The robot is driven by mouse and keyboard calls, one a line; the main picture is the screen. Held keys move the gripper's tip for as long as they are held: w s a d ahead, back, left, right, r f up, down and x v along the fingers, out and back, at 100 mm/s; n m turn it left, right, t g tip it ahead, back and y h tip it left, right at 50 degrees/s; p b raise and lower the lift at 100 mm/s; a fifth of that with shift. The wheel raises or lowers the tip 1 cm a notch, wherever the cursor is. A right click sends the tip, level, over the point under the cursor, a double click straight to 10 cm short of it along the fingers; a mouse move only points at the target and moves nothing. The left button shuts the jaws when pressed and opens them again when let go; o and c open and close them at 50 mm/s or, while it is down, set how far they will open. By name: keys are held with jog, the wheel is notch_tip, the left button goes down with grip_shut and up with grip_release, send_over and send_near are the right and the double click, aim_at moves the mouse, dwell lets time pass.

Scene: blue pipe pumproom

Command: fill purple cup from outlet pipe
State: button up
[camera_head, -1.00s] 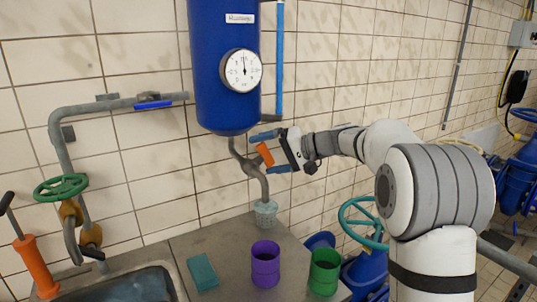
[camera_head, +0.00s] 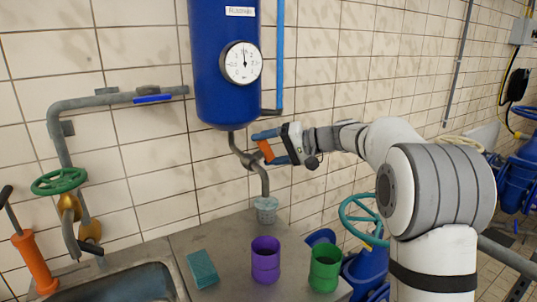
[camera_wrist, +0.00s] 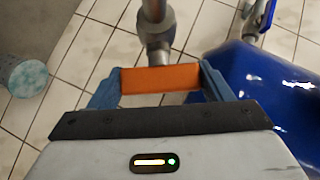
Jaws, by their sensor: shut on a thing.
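The purple cup (camera_head: 265,262) stands upright on the grey counter, open end up, in front of the outlet pipe and not under it. The grey outlet pipe (camera_head: 264,182) comes down from the blue tank and curves to a downward end. A pale bluish cup-like vessel (camera_head: 266,207) stands directly below that end; it also shows in the wrist view (camera_wrist: 24,76). My gripper (camera_head: 268,147) is at the pipe's valve, with its blue fingers shut on the orange valve handle (camera_head: 265,151). In the wrist view the handle (camera_wrist: 160,87) spans between both fingers.
A green cup (camera_head: 325,268) stands right of the purple one. A teal sponge (camera_head: 202,268) lies left, beside the sink (camera_head: 135,285). The blue tank (camera_head: 223,80) with its gauge (camera_head: 242,62) hangs above the valve. A teal handwheel (camera_head: 362,218) is beyond the counter's right edge.

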jog(key=shift+f+n+y+b, duration=0.3)
jog(key=shift+f+n+b, duration=0.1)
jog(key=shift+b, duration=0.8)
jog(key=shift+r+n+y+b, duration=0.15)
jog(key=shift+n+y+b, duration=0.15)
jog(key=shift+b, duration=0.4)
jog(key=shift+r, duration=0.2)
jog(key=o, duration=1)
jog(key=shift+b+v, duration=0.3)
jog(key=shift+v, duration=3.65)
